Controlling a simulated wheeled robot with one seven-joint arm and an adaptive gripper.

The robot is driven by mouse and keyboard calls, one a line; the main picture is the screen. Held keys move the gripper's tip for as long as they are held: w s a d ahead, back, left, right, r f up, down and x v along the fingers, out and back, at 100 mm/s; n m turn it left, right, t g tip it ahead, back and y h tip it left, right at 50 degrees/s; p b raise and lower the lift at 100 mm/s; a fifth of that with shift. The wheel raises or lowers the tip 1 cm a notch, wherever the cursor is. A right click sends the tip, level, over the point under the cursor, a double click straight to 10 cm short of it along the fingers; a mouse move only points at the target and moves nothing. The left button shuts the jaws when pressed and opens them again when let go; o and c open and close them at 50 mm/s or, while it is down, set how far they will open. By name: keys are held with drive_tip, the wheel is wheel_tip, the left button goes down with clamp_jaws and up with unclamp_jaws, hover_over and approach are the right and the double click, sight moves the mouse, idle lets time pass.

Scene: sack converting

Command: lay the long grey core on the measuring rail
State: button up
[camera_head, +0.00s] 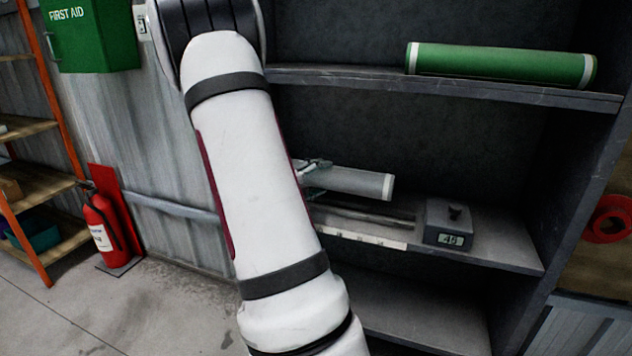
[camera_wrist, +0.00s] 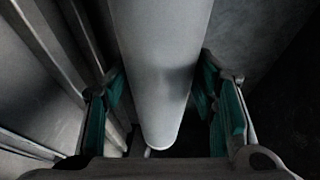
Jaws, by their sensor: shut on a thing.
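The long grey core (camera_head: 358,182) shows in the head view at the middle shelf, its right end with a pale rim. My gripper (camera_head: 316,172) is shut on it; my arm hides the core's left part. In the wrist view the core (camera_wrist: 160,45) runs between the teal-padded fingers of my gripper (camera_wrist: 162,92). The measuring rail (camera_head: 372,216) lies on the middle shelf below the core, with a white scale strip along its front and a grey display box at its right end. The core appears held above the rail, roughly along it. My arm hides the rail's left part.
A green roll (camera_head: 500,64) lies on the shelf above. The display box (camera_head: 449,223) stands up at the rail's right end. The dark shelf unit's right side wall (camera_head: 570,170) bounds the space. A fire extinguisher (camera_head: 103,222) stands to the left.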

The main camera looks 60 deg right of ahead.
drive_tip(key=shift+f+b, duration=2)
drive_tip(key=shift+b, duration=0.2)
drive_tip(key=shift+w+a+f+p, duration=0.15)
drive_tip(key=shift+a+p, duration=0.05)
drive_tip(key=shift+p, duration=0.25)
drive_tip(key=shift+w+f, duration=0.1)
drive_tip(key=shift+w, duration=0.05)
drive_tip(key=o, duration=1.7)
drive_tip(key=shift+f, duration=0.1)
drive_tip(key=shift+w+a, duration=0.15)
drive_tip(key=shift+a, duration=0.2)
drive_tip(key=r+v, duration=0.1)
drive_tip(key=v, duration=1)
drive_tip(key=shift+r, duration=0.2)
